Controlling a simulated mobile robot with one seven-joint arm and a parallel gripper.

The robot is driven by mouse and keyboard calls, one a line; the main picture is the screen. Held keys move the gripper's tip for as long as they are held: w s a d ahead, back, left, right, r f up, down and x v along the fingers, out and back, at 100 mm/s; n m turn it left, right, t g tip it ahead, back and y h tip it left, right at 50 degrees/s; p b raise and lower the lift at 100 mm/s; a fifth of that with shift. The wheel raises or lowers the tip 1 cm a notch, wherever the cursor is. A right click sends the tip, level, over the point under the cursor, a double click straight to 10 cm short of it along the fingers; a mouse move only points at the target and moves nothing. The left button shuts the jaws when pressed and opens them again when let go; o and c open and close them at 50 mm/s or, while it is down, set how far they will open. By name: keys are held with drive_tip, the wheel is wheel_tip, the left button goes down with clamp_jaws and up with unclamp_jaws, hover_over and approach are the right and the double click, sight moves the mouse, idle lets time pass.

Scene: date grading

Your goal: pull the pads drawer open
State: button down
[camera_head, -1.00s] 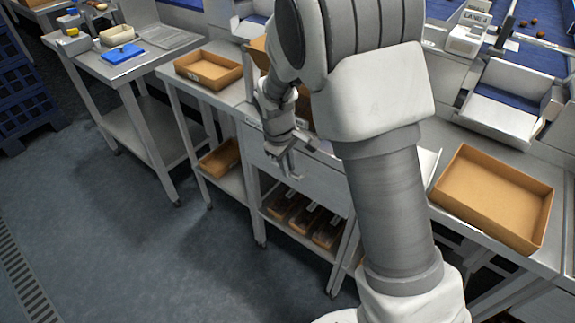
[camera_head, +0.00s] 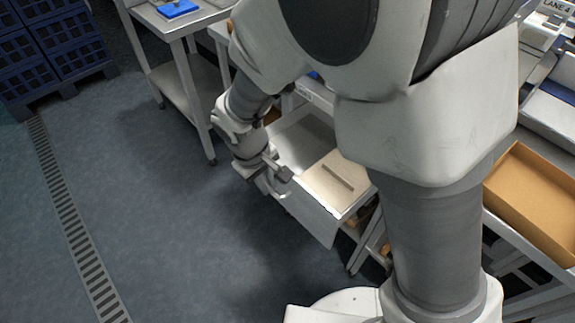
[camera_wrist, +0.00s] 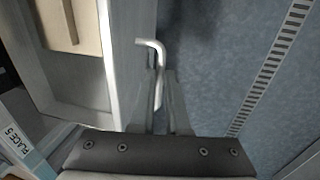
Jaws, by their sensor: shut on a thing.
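The drawer (camera_head: 312,219) stands pulled out from under the bench, its inside showing from above. A beige flat piece with a raised bar (camera_head: 335,182) lies in it, and it also shows in the wrist view (camera_wrist: 75,22). The rest of the visible drawer floor looks grey and bare. My gripper (camera_head: 275,180) is at the drawer front, shut on the bar handle (camera_wrist: 151,45). In the wrist view the fingers (camera_wrist: 160,95) close around the handle beside the drawer's front edge. My arm hides part of the drawer and bench.
A side table (camera_head: 180,28) with a blue item (camera_head: 177,9) stands behind. An open cardboard tray (camera_head: 535,197) lies at right. Dark blue crates (camera_head: 60,50) stand at upper left. The floor before the drawer is clear, with a drain grate (camera_head: 75,225).

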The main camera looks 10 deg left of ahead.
drive_tip(key=shift+s+a, duration=1.05)
drive_tip(key=shift+s, duration=0.25)
drive_tip(key=c, duration=0.9)
unclamp_jaws()
wheel_tip(320, 180, up, 17)
drive_tip(key=s+a+p, duration=0.2)
drive_tip(key=p, duration=0.2)
drive_tip(key=shift+s, duration=0.3)
drive_tip(key=shift+r, duration=0.15)
